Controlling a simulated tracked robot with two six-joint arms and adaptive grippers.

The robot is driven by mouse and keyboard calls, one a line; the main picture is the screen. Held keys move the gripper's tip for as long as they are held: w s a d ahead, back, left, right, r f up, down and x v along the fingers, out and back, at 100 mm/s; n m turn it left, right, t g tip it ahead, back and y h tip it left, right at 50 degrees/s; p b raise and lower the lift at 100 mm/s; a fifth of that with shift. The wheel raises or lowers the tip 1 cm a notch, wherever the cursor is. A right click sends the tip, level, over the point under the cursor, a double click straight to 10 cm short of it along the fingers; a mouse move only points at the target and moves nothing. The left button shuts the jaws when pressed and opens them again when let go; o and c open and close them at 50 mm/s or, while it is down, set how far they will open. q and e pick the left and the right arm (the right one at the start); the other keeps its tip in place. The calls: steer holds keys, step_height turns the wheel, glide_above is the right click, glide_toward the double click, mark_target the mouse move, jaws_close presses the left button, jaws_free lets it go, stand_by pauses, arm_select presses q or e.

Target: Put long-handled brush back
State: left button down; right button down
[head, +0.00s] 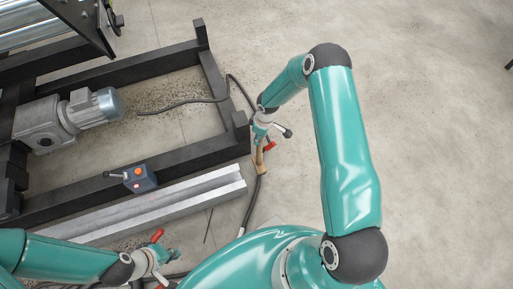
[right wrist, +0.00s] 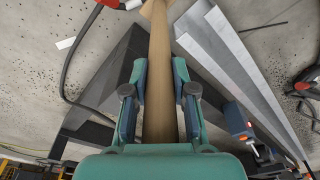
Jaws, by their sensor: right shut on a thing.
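The long-handled brush shows as a tan wooden handle (right wrist: 159,50) running up the middle of the right wrist view, between the two fingers. Its top end widens at the picture's edge; bristles cannot be made out. My right gripper (right wrist: 160,80) is shut on this handle. In the head view my right gripper (head: 262,138) is beside the near right corner of the black frame, with a short tan piece of the brush (head: 259,160) showing below it. My left gripper (head: 164,261) is low at the left, apart from the brush; its finger opening is unclear.
A black steel frame (head: 110,74) with a grey motor (head: 72,118) fills the left. A switch box (head: 140,178) sits on its near beam. A pale metal channel (head: 150,205) lies alongside. A dark cable (head: 205,100) crosses the floor. The right floor is clear.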

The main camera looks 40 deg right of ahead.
mark_target(259, 150)
steer(key=shift+f+b, duration=0.65)
steer(key=shift+f, duration=2.05)
steer(key=c, duration=0.9)
jaws_free()
steer(key=shift+c, duration=0.2)
